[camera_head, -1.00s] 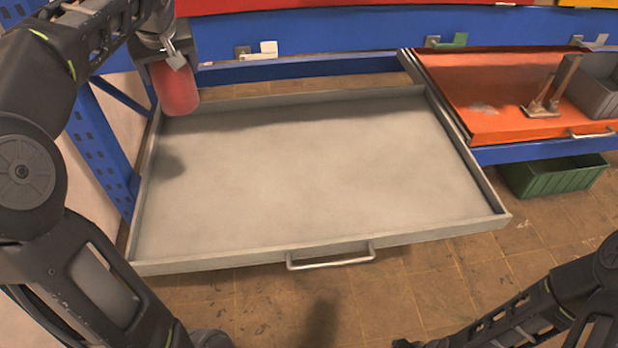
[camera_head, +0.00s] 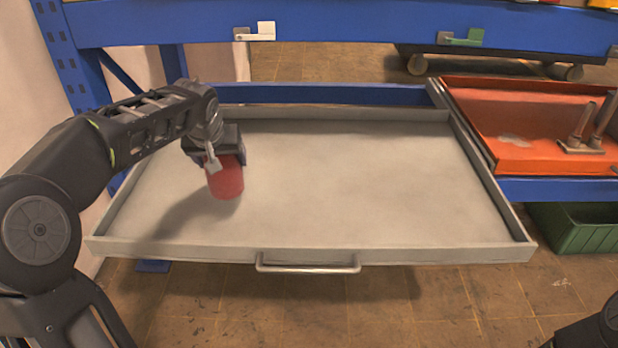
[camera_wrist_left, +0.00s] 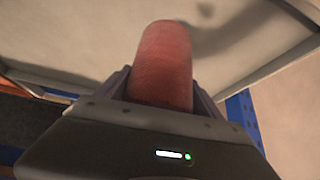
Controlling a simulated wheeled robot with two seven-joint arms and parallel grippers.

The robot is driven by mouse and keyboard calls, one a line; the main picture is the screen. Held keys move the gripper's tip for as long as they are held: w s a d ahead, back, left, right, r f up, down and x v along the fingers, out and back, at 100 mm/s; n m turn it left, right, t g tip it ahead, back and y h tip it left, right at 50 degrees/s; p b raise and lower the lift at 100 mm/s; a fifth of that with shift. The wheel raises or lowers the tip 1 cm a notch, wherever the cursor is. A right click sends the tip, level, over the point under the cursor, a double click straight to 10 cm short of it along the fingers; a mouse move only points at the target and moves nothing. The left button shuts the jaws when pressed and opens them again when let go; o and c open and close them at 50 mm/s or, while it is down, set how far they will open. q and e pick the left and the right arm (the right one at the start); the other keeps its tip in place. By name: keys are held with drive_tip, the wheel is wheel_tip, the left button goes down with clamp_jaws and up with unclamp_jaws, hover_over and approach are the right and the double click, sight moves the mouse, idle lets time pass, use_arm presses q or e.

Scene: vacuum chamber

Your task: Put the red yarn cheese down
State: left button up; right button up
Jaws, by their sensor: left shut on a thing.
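The red yarn cheese (camera_head: 226,181) is a red cylinder, upright, over the left part of the grey drawer tray (camera_head: 340,254). My left gripper (camera_head: 216,162) is shut on its upper part from above. The cheese's shadow falls to its left on the tray floor; I cannot tell for sure whether its lower end touches the floor. In the left wrist view the red cheese (camera_wrist_left: 163,62) sticks out from between the fingers of my left gripper (camera_wrist_left: 160,95), with the grey tray beyond it. My right gripper is not in view; only part of my right arm shows at the lower right.
The grey tray is otherwise empty, with free room to the right of the cheese. A low rim and a front handle (camera_head: 308,268) bound it. An orange drawer (camera_head: 520,170) with metal fixtures stands at the right, and a green bin (camera_head: 575,232) sits below it. Blue rack beams run behind.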

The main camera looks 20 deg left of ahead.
use_arm(q)
drive_tip(key=shift+f+b, duration=0.95)
drive_tip(key=shift+f, duration=1.45)
drive_tip(key=shift+f+b, duration=0.95)
drive_tip(key=shift+f, duration=1.6)
drive_tip(key=shift+f, duration=0.2)
drive_tip(key=o, duration=1.7)
drive_tip(key=shift+r, duration=0.15)
